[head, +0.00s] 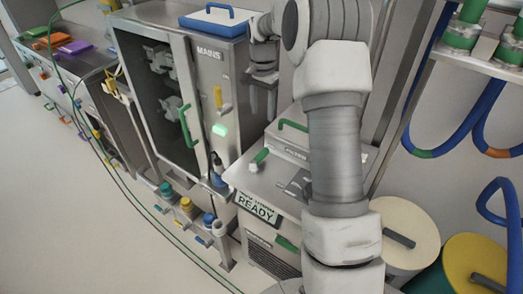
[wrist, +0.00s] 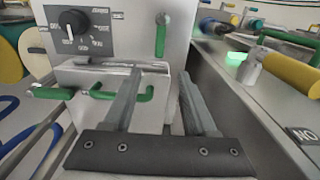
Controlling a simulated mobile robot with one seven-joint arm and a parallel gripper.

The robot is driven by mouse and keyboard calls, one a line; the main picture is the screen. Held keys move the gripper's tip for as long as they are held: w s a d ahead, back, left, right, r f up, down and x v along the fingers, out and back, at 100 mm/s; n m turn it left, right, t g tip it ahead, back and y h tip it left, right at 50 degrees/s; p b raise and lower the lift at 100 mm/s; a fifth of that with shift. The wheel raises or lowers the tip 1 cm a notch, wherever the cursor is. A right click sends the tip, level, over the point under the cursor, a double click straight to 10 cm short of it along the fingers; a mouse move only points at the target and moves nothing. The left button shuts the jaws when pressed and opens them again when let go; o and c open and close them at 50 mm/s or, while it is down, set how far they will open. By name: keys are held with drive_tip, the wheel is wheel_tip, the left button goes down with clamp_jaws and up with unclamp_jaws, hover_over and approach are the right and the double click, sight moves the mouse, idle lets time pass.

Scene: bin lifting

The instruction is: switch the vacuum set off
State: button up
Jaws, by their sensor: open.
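A metal unit (head: 275,190) with a "READY" sign (head: 257,208) on its front stands below my gripper; I cannot read which device is the vacuum set. A lidded box (head: 297,150) with a green handle (head: 294,125) sits on it. In the wrist view, a grey panel carries a black dial (wrist: 72,24) with a white pointer and an upright green lever (wrist: 160,36). Green handles (wrist: 52,92) show below it. My gripper (head: 262,112) points down, open and empty, above the unit; its spread fingers (wrist: 160,76) also show in the wrist view, apart from the lever.
A steel cabinet (head: 203,90) marked "MAINS" stands left of my gripper, with a yellow lever (head: 218,97) and a lit green lamp (head: 219,130). Blue hoses (head: 440,151) hang on the right beside two drums (head: 410,225). The floor at left is clear apart from thin cables.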

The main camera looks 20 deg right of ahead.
sight(262, 153)
wheel_tip(262, 153, down, 17)
drive_tip(key=shift+f, duration=0.1)
idle(0.3)
clamp_jaws()
idle(0.3)
idle(1.1)
